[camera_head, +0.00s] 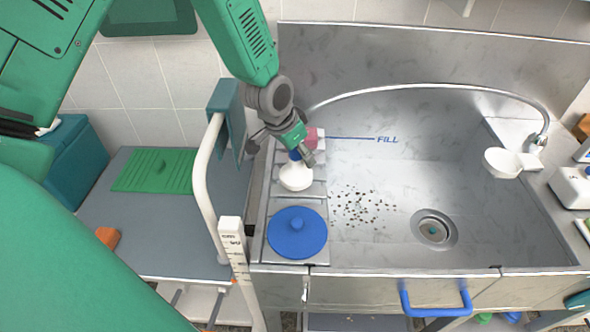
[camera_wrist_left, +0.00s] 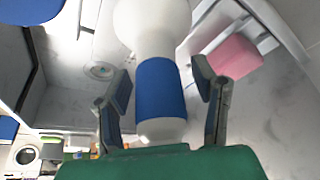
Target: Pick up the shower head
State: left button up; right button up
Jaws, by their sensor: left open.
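The shower head (camera_head: 296,176) has a round white head and a blue grip. It lies on the narrow ledge at the sink's left side. In the left wrist view its blue grip (camera_wrist_left: 161,88) sits between the two fingers of my left gripper (camera_wrist_left: 163,84). The fingers are open, with a small gap on each side of the grip. In the head view my left gripper (camera_head: 303,154) comes down from above and partly hides the grip. My right gripper is not in view.
A blue round lid (camera_head: 297,232) lies on the ledge in front. A pink block (camera_wrist_left: 235,56) is close by. A curved metal hose (camera_head: 420,87) spans the sink basin (camera_head: 390,240). A white post (camera_head: 203,185) stands left of the ledge.

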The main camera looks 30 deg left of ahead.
pick_arm(q)
jog(key=shift+d+r, duration=0.1)
jog(key=shift+d, duration=0.2)
jog(key=c, duration=0.3)
jog(key=shift+d, duration=0.25)
grip_shut()
jog(key=shift+s+a, duration=0.2)
jog(key=shift+a, duration=0.55)
jog(key=shift+w+d+r, duration=0.1)
jog(key=shift+r, duration=0.25)
notch_tip(320, 180, up, 8)
jog(key=shift+d, duration=0.15)
jog(key=shift+w+r, duration=0.1)
jog(key=shift+r, duration=0.45)
jog(key=o, duration=0.9)
grip_release()
jog(key=shift+o, duration=0.2)
